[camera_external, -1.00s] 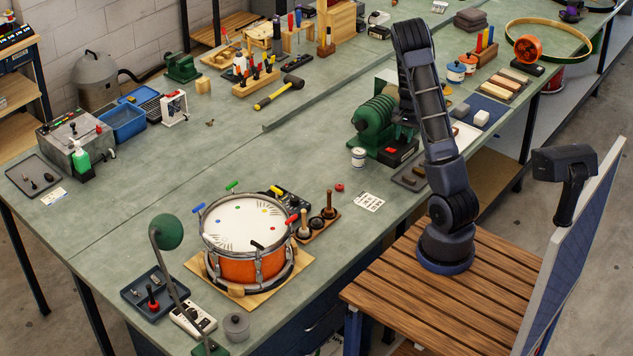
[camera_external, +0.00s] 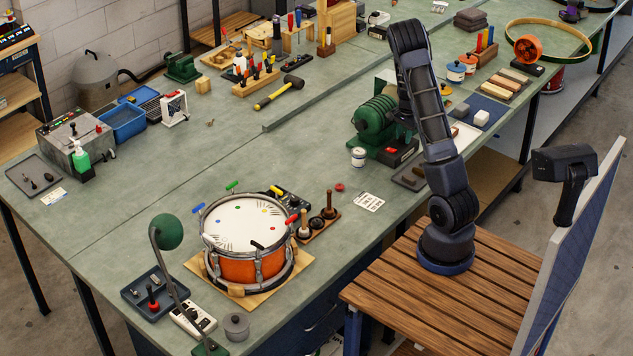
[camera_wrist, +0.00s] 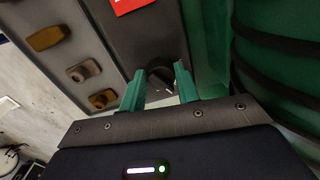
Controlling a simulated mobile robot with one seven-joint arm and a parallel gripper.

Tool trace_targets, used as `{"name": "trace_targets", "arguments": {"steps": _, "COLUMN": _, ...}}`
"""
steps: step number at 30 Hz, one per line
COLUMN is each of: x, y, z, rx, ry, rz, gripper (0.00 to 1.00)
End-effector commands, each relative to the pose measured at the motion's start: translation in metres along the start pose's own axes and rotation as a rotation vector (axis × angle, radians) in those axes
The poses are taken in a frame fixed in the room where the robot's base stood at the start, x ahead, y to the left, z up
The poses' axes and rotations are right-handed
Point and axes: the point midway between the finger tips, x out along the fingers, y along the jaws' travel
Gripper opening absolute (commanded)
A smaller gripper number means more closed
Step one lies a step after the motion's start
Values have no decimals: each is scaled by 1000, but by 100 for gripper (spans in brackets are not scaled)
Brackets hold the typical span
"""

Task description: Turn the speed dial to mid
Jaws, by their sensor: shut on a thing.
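The speed dial (camera_wrist: 162,79) is a dark round knob with a pale mark, on a dark control box (camera_wrist: 152,35) with a red label. My gripper (camera_wrist: 160,73) has its green fingers on either side of the dial, closed on it. The exact setting cannot be read; the fingers and wrist cover much of the face. In the external view, the box (camera_external: 401,152) is at the front of the green ribbed machine (camera_external: 372,122). My arm reaches down beside that machine, and the fingertips cannot be made out there.
The machine's green ribbed body (camera_wrist: 285,60) is close to my gripper's right in the wrist view. A tray (camera_wrist: 62,58) with brown blocks lies to the left.

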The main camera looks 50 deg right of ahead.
Motion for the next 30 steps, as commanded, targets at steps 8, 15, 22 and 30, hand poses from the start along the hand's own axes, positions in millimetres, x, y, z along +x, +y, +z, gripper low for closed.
{"name": "trace_targets", "arguments": {"steps": 8, "x": -1, "y": -1, "z": 0, "rx": 0, "ry": 1, "rz": -2, "gripper": 36}}
{"name": "trace_targets", "arguments": {"steps": 15, "x": 0, "y": 0, "z": 0, "rx": -1, "ry": 0, "rz": -1, "gripper": 53}}
{"name": "trace_targets", "arguments": {"steps": 22, "x": -5, "y": -1, "z": 0, "rx": -2, "ry": 1, "rz": -2, "gripper": 53}}
{"name": "trace_targets", "arguments": {"steps": 30, "x": -46, "y": -2, "z": 0, "rx": -3, "ry": 1, "rz": -5, "gripper": 53}}
